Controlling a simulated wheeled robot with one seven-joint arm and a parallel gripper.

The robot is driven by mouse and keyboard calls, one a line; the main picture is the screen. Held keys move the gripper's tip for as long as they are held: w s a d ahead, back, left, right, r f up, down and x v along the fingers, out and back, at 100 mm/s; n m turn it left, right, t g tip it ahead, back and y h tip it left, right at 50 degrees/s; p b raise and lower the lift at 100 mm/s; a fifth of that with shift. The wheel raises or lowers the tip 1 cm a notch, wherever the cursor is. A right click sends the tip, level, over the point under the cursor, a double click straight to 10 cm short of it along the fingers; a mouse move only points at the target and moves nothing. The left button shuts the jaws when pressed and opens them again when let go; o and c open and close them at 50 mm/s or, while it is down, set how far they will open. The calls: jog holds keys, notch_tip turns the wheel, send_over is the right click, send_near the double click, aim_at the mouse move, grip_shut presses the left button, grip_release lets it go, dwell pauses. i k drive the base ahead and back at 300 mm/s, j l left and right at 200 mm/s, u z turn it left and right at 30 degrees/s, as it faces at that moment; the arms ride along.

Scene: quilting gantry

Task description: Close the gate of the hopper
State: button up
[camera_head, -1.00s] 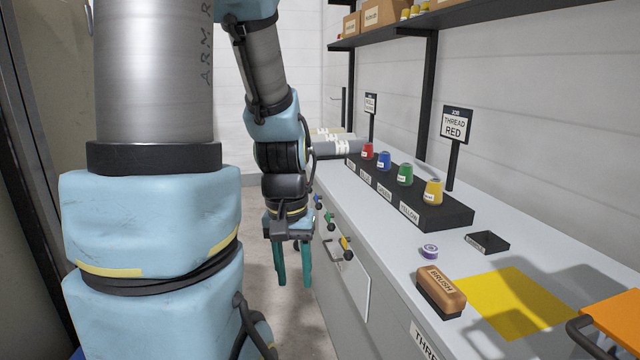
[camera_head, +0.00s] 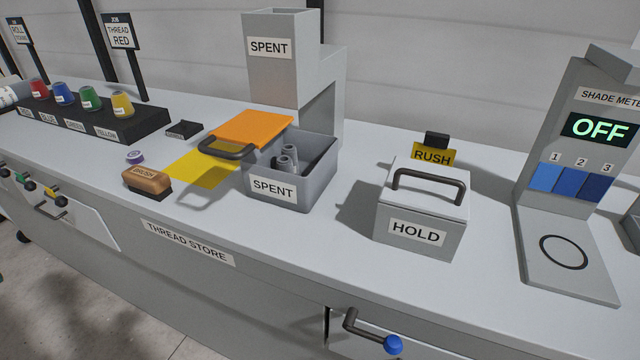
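The hopper (camera_head: 283,75) is a tall grey column marked SPENT, standing towards the back of the counter. An orange plate (camera_head: 254,127) with a black loop handle (camera_head: 226,149) sticks out to the left at its lower part; it looks like the gate, drawn out. Below and in front is a grey bin (camera_head: 274,190), also marked SPENT, with several grey spools (camera_head: 287,160) inside. The plate overlaps the bin's left back part. Where the plate meets the hopper is hard to make out. My gripper is not in view.
A brush (camera_head: 147,180), a purple spool (camera_head: 135,157) and a yellow patch (camera_head: 200,169) lie left of the bin. A lidded HOLD box (camera_head: 420,215) and a shade meter (camera_head: 570,190) stand to the right. A blue-knobbed lever (camera_head: 392,344) juts from the counter front.

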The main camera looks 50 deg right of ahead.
aim_at(253, 129)
jog(key=k+z, duration=0.1)
jog(key=z, duration=0.3)
jog(key=k+z, duration=0.1)
jog(key=z, duration=0.7)
jog(key=i+j+z, duration=0.15)
jog(key=j+z, duration=0.2)
jog(key=i+j+z, duration=0.1)
jog(key=j+z, duration=0.25)
jog(key=i, duration=0.2)
